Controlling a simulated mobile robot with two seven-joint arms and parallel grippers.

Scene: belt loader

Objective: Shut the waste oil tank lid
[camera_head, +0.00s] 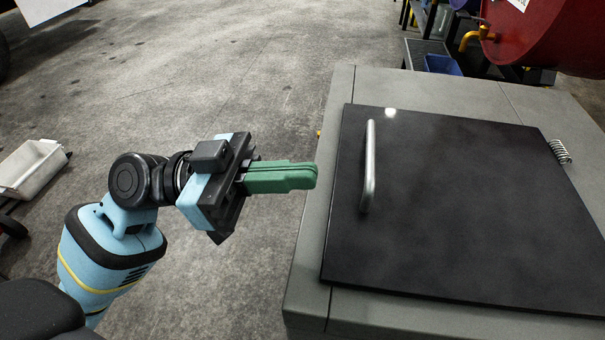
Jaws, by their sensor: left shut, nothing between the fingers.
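The waste oil tank (310,262) is a grey box at the right. Its black lid (460,205) lies flat over the top and looks closed. A silver bar handle (368,168) stands near the lid's left edge. A coil spring (560,151) shows at the lid's right edge. My left gripper (316,176) is shut and empty, with green fingers pointing right toward the handle. It is left of the tank's edge in the picture and apart from the handle. My right gripper is not in view.
A red drum (550,35) with a yellow tap stands behind the tank at the top right, with a blue bin (442,65) near it. A white bin (32,168) is at the far left. The concrete floor between is clear.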

